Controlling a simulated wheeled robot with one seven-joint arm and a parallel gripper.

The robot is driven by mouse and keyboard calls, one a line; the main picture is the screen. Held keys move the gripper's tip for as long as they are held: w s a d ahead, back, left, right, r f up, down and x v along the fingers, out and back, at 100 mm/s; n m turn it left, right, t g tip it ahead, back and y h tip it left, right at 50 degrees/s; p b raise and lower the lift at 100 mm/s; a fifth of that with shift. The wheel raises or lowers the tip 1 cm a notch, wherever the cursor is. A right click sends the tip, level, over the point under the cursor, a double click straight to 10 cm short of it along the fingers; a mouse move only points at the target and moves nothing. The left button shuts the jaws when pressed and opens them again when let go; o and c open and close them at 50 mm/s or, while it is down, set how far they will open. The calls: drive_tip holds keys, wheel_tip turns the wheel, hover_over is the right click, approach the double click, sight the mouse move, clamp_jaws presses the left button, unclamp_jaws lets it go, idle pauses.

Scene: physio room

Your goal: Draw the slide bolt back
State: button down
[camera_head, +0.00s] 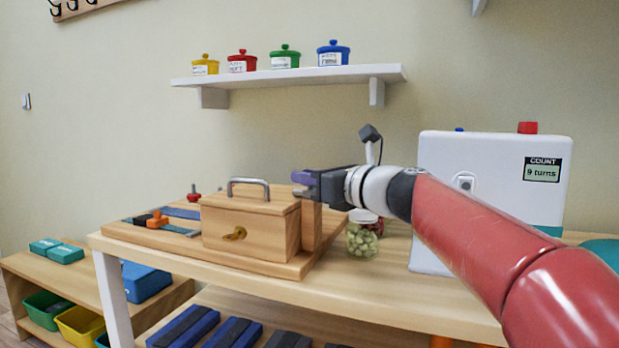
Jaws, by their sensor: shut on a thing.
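A wooden lock board (292,268) lies on the table. It carries a wooden box (250,224) with a grey handle on its lid and a brass key-like turn piece on its front. An upright wooden block (312,225) stands at the box's right side. My gripper (303,184), with purple fingertips, reaches in from the right at the top of this block, right of the handle. It is shut on a small part there, apparently the slide bolt; the fingers hide it, so its position cannot be told.
Left on the board are an orange piece (157,221) and a red knob (193,196). A jar (362,241) and a white counter device (490,190) stand to the right, close to my arm. A shelf (290,76) with several pots hangs above.

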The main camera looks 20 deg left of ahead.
drive_tip(key=shift+d, duration=0.1)
drive_tip(key=d, duration=0.3)
drive_tip(key=shift+f, duration=0.1)
drive_tip(key=c, duration=1.4)
unclamp_jaws()
drive_tip(key=shift+s+d, duration=0.1)
drive_tip(key=v, duration=0.8)
drive_tip(key=shift+b, duration=0.3)
